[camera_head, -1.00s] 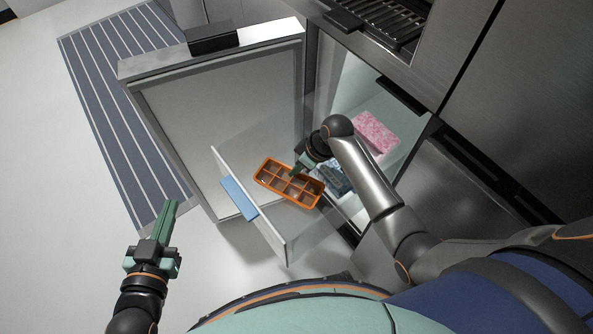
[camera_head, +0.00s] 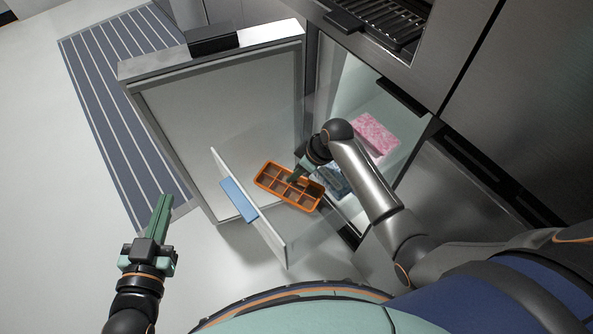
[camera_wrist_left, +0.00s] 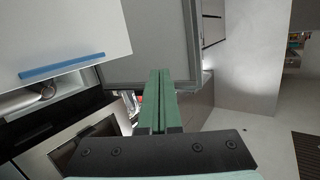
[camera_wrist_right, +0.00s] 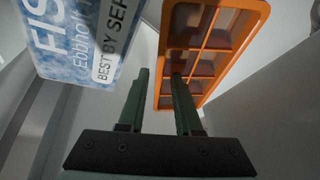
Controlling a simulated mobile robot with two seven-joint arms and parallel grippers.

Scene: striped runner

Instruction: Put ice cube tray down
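The orange ice cube tray (camera_head: 289,186) lies in the pulled-out clear drawer with a blue handle (camera_head: 238,199). In the right wrist view the tray (camera_wrist_right: 236,38) fills the upper right, its compartments facing me. My right gripper (camera_wrist_right: 160,78) is open, with its fingers apart on either side of the tray's near wall and a visible gap. In the head view my right gripper (camera_head: 297,174) is at the tray's upper right edge, partly hidden by its wrist. My left gripper (camera_head: 163,205) is shut and empty, away from the drawer; its fingers (camera_wrist_left: 160,88) touch each other.
A blue-and-white lettered package (camera_wrist_right: 75,38) is close beside my right gripper; it also shows in the head view (camera_head: 333,181). A pink package (camera_head: 375,135) lies deeper in the freezer. The open door (camera_head: 215,120) stands left of the drawer. A striped runner (camera_head: 118,110) lies on the floor.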

